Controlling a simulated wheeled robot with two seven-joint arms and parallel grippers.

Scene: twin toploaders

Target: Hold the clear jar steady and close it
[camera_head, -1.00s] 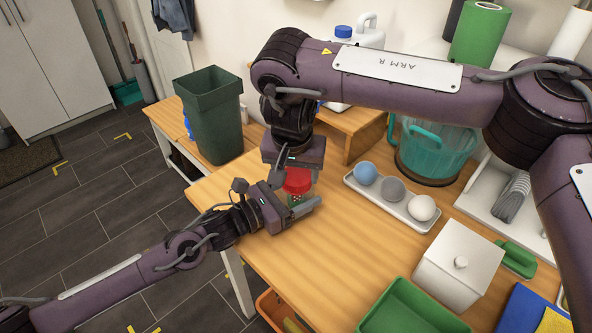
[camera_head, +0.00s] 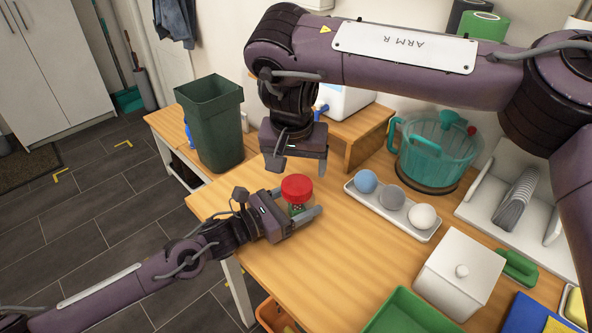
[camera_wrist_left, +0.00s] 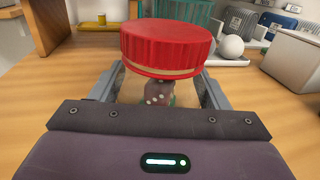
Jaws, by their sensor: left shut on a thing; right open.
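The clear jar (camera_head: 296,208) stands at the table's left part with a red lid (camera_head: 297,187) on its top. In the left wrist view the red lid (camera_wrist_left: 166,45) looks slightly tilted, with a pale band under its edge; I cannot tell if it is tight. Dice (camera_wrist_left: 158,92) show inside the jar. My left gripper (camera_head: 301,220) is shut around the jar's sides, below the lid.
A tray (camera_head: 428,234) with blue, grey and white balls lies to the right. Behind it stands a teal container (camera_head: 432,160). A white lidded box (camera_head: 455,275) and green tray (camera_head: 400,318) are nearer. A dark green bin (camera_head: 212,125) stands behind left. Table in front of the jar is clear.

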